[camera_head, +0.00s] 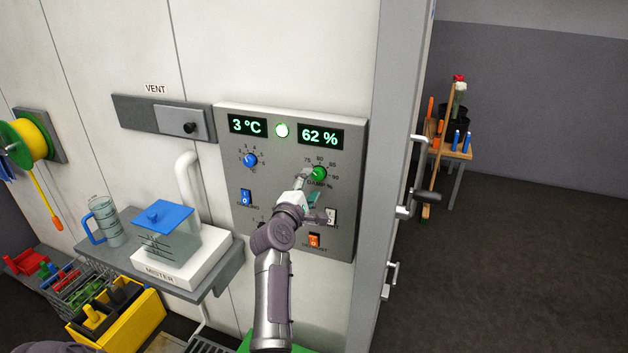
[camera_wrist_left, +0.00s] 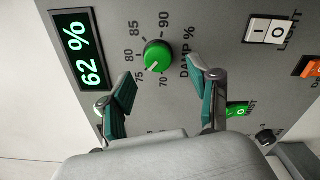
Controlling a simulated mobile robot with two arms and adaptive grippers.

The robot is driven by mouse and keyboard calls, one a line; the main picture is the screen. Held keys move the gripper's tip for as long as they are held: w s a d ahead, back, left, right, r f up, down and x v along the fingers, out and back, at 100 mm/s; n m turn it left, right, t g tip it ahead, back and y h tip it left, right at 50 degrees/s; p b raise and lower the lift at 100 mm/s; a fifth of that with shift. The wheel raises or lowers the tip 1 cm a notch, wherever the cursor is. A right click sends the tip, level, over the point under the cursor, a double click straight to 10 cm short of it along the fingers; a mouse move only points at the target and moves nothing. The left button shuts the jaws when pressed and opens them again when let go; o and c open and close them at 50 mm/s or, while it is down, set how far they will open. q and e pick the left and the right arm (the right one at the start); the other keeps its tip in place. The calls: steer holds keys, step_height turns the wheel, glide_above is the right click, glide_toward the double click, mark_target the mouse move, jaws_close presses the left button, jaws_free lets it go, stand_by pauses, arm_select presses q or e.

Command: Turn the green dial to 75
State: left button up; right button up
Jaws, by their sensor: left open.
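The green dial (camera_head: 319,173) sits on the right half of the grey control panel (camera_head: 345,225), under the display reading 62 % (camera_head: 320,137). In the left wrist view the green dial (camera_wrist_left: 157,56) is labelled DAMP %, with numbers from 70 to 90 around it. Its small white mark points down and left in that view, roughly between 70 and 75. My left gripper (camera_head: 310,190) is open and empty close to the panel. In the wrist view its two teal-padded fingers (camera_wrist_left: 162,78) are spread just below the dial, apart from it. My right gripper is not in view.
The panel also has a blue dial (camera_head: 250,160), a blue switch (camera_head: 246,197), a white switch (camera_wrist_left: 270,30) and an orange switch (camera_head: 314,240). A shelf with the mister (camera_head: 170,245) stands left. A door frame with handles (camera_head: 402,200) is to the right.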

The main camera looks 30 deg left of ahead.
arm_select(q)
steer(key=v, duration=0.3)
steer(key=shift+s+d, duration=0.1)
steer(key=shift+s, duration=0.25)
